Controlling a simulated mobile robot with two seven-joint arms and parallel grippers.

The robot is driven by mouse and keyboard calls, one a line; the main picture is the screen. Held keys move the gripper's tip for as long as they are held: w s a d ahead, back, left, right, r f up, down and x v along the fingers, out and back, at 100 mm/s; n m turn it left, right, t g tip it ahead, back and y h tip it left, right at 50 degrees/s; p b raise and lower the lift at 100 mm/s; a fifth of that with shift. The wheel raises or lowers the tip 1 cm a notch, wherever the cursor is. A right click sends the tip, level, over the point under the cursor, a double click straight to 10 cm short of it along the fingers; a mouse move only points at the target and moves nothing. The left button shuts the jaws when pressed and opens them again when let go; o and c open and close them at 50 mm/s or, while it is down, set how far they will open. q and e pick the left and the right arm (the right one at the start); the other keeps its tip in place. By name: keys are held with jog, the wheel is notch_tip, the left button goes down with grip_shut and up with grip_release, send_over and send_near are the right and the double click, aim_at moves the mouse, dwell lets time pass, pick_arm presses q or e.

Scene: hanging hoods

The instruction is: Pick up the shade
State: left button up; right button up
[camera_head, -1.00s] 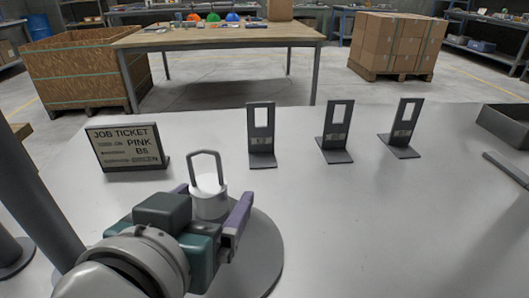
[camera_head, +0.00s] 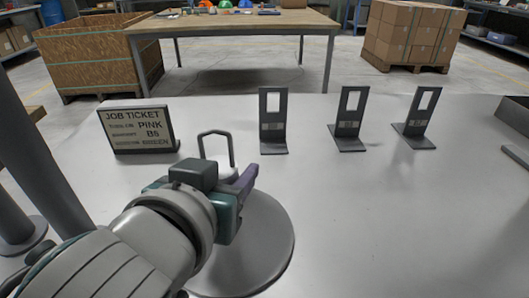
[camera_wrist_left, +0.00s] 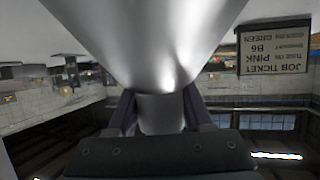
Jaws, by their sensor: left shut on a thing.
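The shade (camera_head: 217,165) is a pale piece with a grey wire loop on top, in the head view left of centre. My left gripper (camera_head: 233,178) is at it, with one purple finger showing on its right side; my wrist hides the shade's lower part and the other finger. In the left wrist view the shade (camera_wrist_left: 160,35) flares wide above a narrow neck, and the left gripper (camera_wrist_left: 160,106) is shut on that neck, one finger on each side. I cannot tell whether the shade is clear of its support. My right gripper is not in view.
A job ticket sign (camera_head: 140,130) stands behind left. Several dark upright brackets, one at the centre (camera_head: 273,125), stand along the back. The front right of the table is clear.

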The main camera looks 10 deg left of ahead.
pick_arm(q)
jog(key=shift+s+f, duration=0.1)
jog(key=shift+f, duration=0.15)
jog(key=c, duration=0.4)
grip_shut()
jog(key=shift+f, duration=0.1)
